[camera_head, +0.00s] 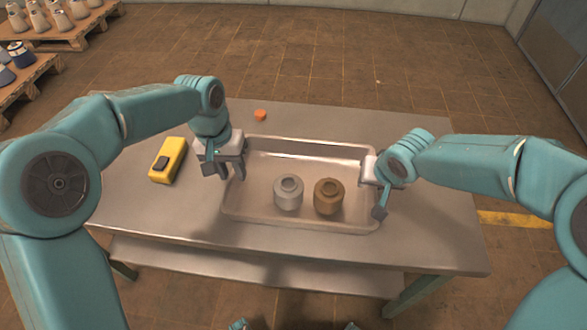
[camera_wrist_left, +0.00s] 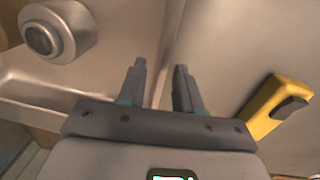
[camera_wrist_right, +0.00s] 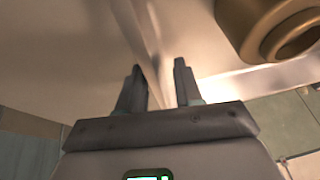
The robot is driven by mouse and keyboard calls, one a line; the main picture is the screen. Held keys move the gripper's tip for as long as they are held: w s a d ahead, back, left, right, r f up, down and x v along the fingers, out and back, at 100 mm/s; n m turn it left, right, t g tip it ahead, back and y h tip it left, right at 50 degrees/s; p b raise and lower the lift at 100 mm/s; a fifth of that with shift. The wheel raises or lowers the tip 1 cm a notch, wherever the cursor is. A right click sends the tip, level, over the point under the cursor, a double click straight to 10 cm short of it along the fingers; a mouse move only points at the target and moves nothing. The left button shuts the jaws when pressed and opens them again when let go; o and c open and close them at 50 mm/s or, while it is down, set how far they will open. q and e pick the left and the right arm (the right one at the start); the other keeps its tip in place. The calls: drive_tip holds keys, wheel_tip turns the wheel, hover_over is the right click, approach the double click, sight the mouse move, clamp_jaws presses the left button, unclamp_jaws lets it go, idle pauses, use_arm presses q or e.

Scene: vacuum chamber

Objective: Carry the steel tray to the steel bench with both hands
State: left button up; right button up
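The shallow steel tray (camera_head: 300,222) lies on a grey metal table (camera_head: 425,235). It holds a silver cylindrical part (camera_head: 288,193) and a bronze one (camera_head: 328,197), side by side. My left gripper (camera_head: 232,172) is at the tray's left end. In the left wrist view its fingers (camera_wrist_left: 160,85) are apart, with the tray's rim running between them. My right gripper (camera_head: 374,196) is at the right end, partly hidden by its own wrist. In the right wrist view its fingers (camera_wrist_right: 158,88) are also apart, on either side of the rim.
A yellow device (camera_head: 168,160) lies on the table left of the tray, near my left gripper. A small orange object (camera_head: 260,115) lies behind the tray. The tiled floor behind the table is clear.

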drive_tip(key=shift+r, duration=0.2)
use_arm(q)
wheel_tip(320, 180, up, 10)
drive_tip(key=a, duration=0.1)
use_arm(e)
drive_tip(key=v, duration=1.1)
drive_tip(key=shift+s+r, duration=0.2)
drive_tip(key=shift+r, duration=0.1)
drive_tip(key=shift+d, duration=0.1)
